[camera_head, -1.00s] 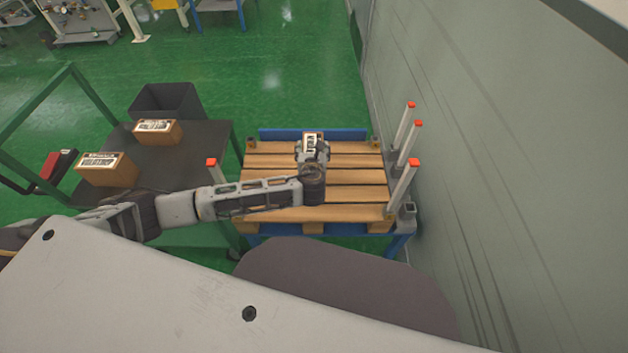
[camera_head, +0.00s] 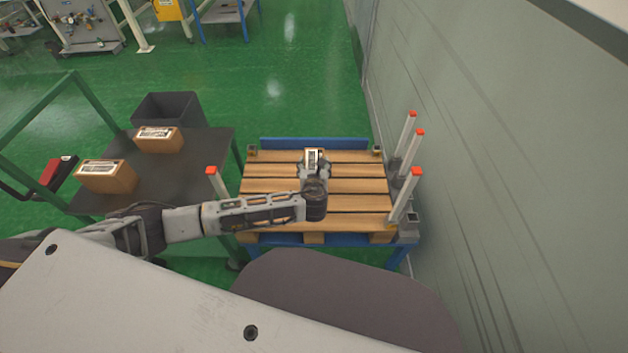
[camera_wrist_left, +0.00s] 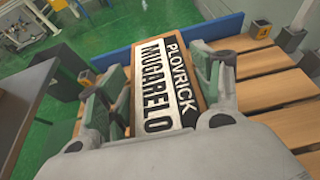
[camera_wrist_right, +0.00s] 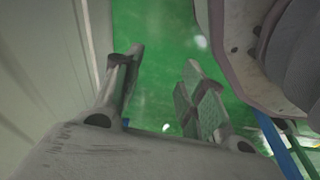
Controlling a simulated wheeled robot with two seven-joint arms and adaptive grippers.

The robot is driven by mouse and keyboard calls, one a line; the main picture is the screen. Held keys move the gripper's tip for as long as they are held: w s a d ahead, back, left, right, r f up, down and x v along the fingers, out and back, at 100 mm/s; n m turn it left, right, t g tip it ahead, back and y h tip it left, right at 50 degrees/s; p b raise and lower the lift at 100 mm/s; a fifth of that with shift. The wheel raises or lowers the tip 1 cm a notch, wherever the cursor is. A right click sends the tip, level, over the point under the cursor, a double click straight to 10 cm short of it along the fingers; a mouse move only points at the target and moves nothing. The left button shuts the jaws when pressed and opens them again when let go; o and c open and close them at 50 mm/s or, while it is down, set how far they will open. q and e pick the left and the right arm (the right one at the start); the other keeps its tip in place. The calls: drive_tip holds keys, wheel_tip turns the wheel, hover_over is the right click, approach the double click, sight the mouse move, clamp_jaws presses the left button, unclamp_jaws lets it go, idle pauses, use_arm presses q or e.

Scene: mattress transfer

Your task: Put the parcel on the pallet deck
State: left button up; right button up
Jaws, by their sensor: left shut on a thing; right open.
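My left gripper (camera_head: 314,168) is shut on a small brown parcel (camera_head: 313,155) with a black-and-white label. In the left wrist view the parcel (camera_wrist_left: 160,85) sits between both fingers, its label reading "PLOVRICK MUGARELO". The gripper and parcel are over the pallet deck (camera_head: 265,186), a slatted wooden surface on a blue frame. I cannot tell whether the parcel touches the slats. My right gripper (camera_wrist_right: 165,85) is open and empty in the right wrist view, above green floor; it is not seen in the head view.
Two other parcels, one nearer (camera_head: 106,178) and one farther (camera_head: 158,140), lie on a dark cart top (camera_head: 205,150) at left. Posts with red caps (camera_head: 407,190) stand along the pallet's right side and one (camera_head: 213,182) at its left. A grey wall (camera_head: 500,180) closes the right.

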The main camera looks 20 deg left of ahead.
use_arm(q)
drive_tip(key=shift+f+b, duration=0.3)
drive_tip(key=shift+f, duration=1.1)
use_arm(e)
drive_tip(key=shift+w+a+r, duration=0.25)
drive_tip(key=shift+r, duration=0.25)
drive_tip(key=shift+w+a+r, duration=0.2)
drive_tip(key=shift+w+r, duration=0.05)
drive_tip(key=shift+r, duration=0.25)
use_arm(q)
drive_tip(key=shift+f, duration=0.75)
drive_tip(key=shift+f+b, duration=0.35)
drive_tip(key=shift+f, duration=1)
use_arm(e)
drive_tip(key=shift+w+a+r, duration=0.15)
drive_tip(key=shift+a+r, duration=0.05)
drive_tip(key=shift+r, duration=0.35)
drive_tip(key=shift+w+a+r, duration=0.15)
drive_tip(key=shift+a+r, duration=0.1)
drive_tip(key=shift+r, duration=0.35)
drive_tip(key=shift+w+a+r, duration=0.15)
drive_tip(key=shift+a+r, duration=0.05)
drive_tip(key=shift+r, duration=0.35)
use_arm(q)
drive_tip(key=shift+b, duration=0.3)
drive_tip(key=o, duration=1.8)
drive_tip(key=shift+f, duration=0.1)
